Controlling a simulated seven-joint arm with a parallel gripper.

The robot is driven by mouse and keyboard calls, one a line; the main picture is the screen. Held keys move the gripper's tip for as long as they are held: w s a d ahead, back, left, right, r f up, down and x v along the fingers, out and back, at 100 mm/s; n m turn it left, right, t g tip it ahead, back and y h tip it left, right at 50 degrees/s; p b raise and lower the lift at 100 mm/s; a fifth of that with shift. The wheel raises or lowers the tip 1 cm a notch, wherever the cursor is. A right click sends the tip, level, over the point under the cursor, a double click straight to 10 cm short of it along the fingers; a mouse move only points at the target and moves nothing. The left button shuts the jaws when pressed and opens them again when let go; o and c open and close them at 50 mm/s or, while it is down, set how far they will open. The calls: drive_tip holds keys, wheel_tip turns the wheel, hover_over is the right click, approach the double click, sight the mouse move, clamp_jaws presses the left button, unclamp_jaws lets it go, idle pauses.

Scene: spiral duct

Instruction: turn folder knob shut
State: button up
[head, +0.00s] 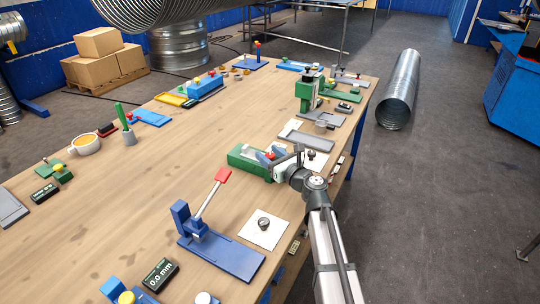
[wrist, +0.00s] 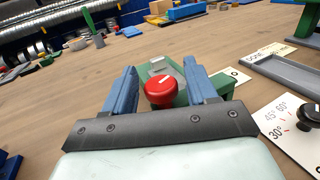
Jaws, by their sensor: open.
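The red round knob (wrist: 160,91) has a white mark on top and sits on a green fixture (wrist: 155,68) with a grey plate. In the wrist view the knob lies between the two blue fingers of my gripper (wrist: 160,78), which are apart, with a visible gap on each side. In the head view my gripper (head: 274,154) is over the right end of the green fixture (head: 243,158), and the knob shows only as a small red patch (head: 270,155). The knob's lower part is hidden in the wrist view.
A dark dial on an angle-marked white card (wrist: 308,118) lies right of my gripper. A blue lever press (head: 215,235) with a red handle stands in front. A grey tray (head: 305,136) and a green press (head: 307,95) are behind.

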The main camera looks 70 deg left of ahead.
drive_tip(key=c, duration=1)
drive_tip(key=shift+o, duration=0.2)
drive_tip(key=shift+t, duration=0.3)
drive_tip(key=shift+s+r+m+t+y, duration=0.1)
drive_tip(key=shift+m+t+y, duration=0.2)
drive_tip(key=shift+m+t, duration=0.4)
drive_tip(key=shift+a+m+t+y, duration=0.1)
drive_tip(key=shift+m+t+y, duration=0.2)
drive_tip(key=shift+m+t, duration=1.5)
drive_tip(key=shift+r+n+t, duration=0.1)
drive_tip(key=shift+n+t, duration=0.3)
drive_tip(key=o, duration=1)
drive_tip(key=shift+c, duration=0.2)
